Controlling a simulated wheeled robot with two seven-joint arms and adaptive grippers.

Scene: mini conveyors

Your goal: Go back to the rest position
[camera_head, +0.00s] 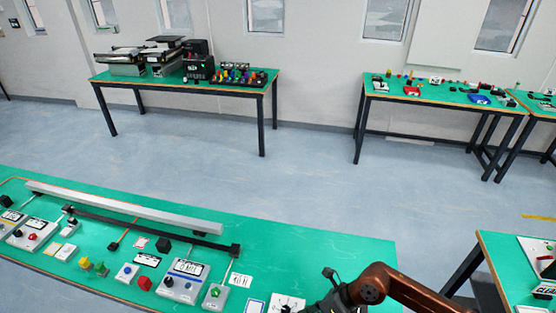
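My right arm enters from the bottom right, and its dark gripper (318,303) is over the near right end of the green table (340,250). The gripper is cut by the lower edge of the picture, so I cannot tell whether its fingers are open or shut. No object is visibly held in the part that shows. My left gripper is not in view.
The near table carries a long pale rail (120,207), a dark bar (140,228), control boxes (185,281) and small coloured blocks (145,283). Another green table (510,280) stands at right. Far tables stand by the wall, with clear blue floor (310,180) between.

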